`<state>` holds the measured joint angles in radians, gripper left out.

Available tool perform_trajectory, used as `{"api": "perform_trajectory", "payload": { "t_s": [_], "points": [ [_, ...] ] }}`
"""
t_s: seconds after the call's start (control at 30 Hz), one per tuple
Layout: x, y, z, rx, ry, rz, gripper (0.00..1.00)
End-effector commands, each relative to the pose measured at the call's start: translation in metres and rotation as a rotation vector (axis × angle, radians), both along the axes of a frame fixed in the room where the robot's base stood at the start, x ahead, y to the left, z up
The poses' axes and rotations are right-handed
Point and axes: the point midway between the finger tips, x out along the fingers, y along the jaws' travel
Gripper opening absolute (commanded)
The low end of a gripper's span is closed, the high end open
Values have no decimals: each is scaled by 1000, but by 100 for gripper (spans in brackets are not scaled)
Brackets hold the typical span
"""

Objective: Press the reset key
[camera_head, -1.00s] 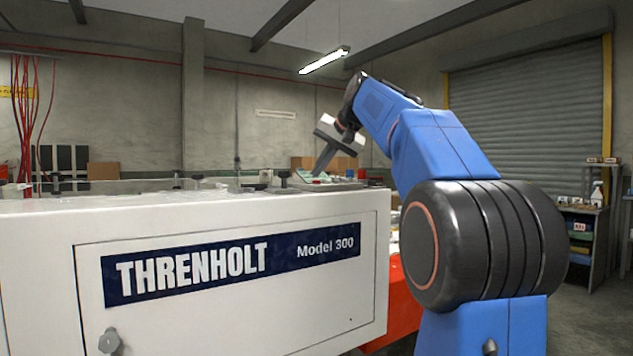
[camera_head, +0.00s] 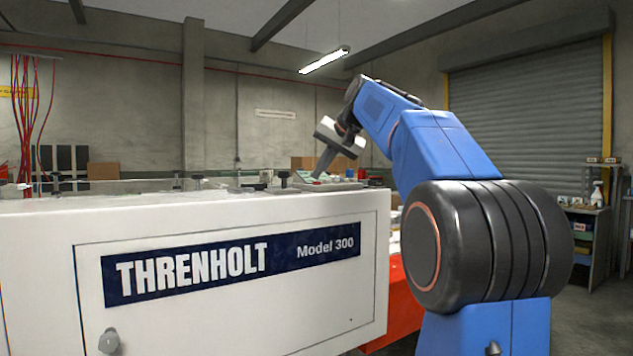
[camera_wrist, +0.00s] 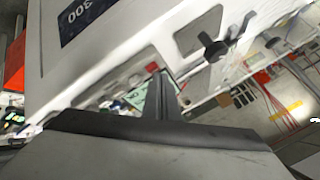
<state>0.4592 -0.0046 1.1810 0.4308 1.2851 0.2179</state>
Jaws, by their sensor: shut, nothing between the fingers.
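My gripper (camera_head: 319,174) is shut and empty, pointing down over the top of the white THRENHOLT machine (camera_head: 200,325). Its closed fingers (camera_wrist: 160,97) also show in the wrist view. Beside them in that view lies a pale green panel patch (camera_wrist: 136,98), and a small red spot (camera_wrist: 152,67) is just beyond the tips. In the head view, small pale green and grey parts lie around the fingertips on the machine's top. I cannot make out which part is the reset key. Whether the fingertips touch anything cannot be told.
Dark knobs stand on the machine's top, one (camera_head: 283,178) left of my gripper; a dark knob (camera_wrist: 213,47) also shows in the wrist view. Red cables (camera_head: 27,120) hang at the far left. A shelf (camera_head: 588,240) with bottles stands at the right.

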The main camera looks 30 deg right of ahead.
Motion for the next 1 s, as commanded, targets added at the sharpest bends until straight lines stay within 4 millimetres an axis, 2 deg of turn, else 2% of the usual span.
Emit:
{"api": "perform_trajectory", "payload": {
  "t_s": [0.4,0.8,1.0],
  "points": [
    [0,0,15,-1,-1,1,0],
    [0,0,18,0,0,0,0],
    [1,0,32,0,-1,0,0]
  ]
}}
